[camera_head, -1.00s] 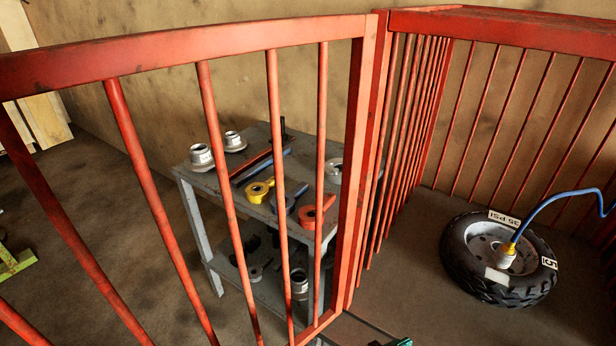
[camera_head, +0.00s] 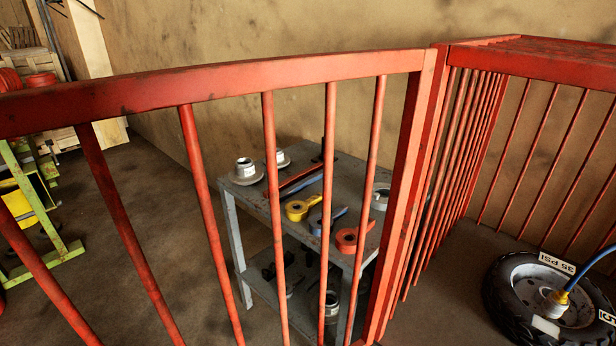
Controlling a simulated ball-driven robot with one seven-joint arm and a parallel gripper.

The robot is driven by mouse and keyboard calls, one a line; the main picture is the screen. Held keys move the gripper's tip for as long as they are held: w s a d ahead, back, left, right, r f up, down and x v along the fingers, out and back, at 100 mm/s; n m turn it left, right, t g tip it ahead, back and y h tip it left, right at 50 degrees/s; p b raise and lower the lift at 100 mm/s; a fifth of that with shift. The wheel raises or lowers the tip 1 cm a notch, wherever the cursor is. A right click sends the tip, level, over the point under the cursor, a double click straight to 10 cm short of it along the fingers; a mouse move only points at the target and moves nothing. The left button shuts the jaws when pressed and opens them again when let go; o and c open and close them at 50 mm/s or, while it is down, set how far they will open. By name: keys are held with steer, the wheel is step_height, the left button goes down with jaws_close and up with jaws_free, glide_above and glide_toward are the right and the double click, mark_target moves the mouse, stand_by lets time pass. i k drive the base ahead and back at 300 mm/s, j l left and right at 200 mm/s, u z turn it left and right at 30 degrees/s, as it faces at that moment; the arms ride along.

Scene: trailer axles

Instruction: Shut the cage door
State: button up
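The red barred cage door (camera_head: 262,84) stands swung wide open and spans the left and middle of the view. Its hinge side meets the red cage (camera_head: 520,53) at the post right of centre. Its free end runs out of view at the left. Inside the cage, a black tyre (camera_head: 504,302) lies flat on the floor with a blue hose attached at its hub. It carries a "35 PSI" label. My gripper is not in view.
Behind the door bars stands a grey two-tier table (camera_head: 229,212) with tape rolls, tools and metal parts. A green stand (camera_head: 50,262) is at the far left, with wooden boards behind it. Bare floor lies between the stand and the table.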

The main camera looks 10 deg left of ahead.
mark_target(78, 104)
steer(key=j+z, duration=0.1)
steer(key=j, duration=0.35)
steer(key=k+j+z, duration=0.1)
steer(key=j, duration=0.4)
steer(key=j+z, duration=0.1)
steer(key=j, duration=0.35)
steer(key=k+j+z, duration=0.1)
steer(key=j, duration=0.35)
steer(key=k+j+z, duration=0.1)
steer(key=j, duration=0.35)
steer(key=k+j+z, duration=0.1)
steer(key=j, duration=0.35)
steer(key=i+j, duration=0.25)
steer(key=i+u, duration=0.05)
